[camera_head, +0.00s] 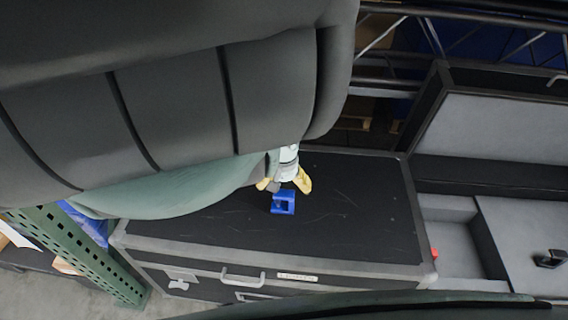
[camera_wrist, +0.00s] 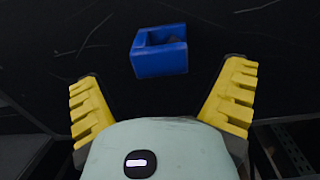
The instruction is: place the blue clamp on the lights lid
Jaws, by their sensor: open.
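The blue clamp (camera_head: 283,201) is a small block with a recess. It rests on the scuffed black lid (camera_head: 355,215) of a closed, metal-edged case. The label (camera_head: 297,277) on the case front is too small to read, so I cannot tell whether this is the lights lid. My gripper (camera_head: 285,187) has yellow fingers and is open and empty, close to the clamp. In the wrist view the clamp (camera_wrist: 160,60) lies just beyond the fingertips of my gripper (camera_wrist: 164,76), roughly centred between them and apart from both.
An open case (camera_head: 490,170) with grey padding and compartments stands at the right, with a small dark object (camera_head: 551,259) in it. A green perforated post (camera_head: 85,255) stands at the left. Metal truss (camera_head: 440,25) runs behind. The lid around the clamp is clear.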

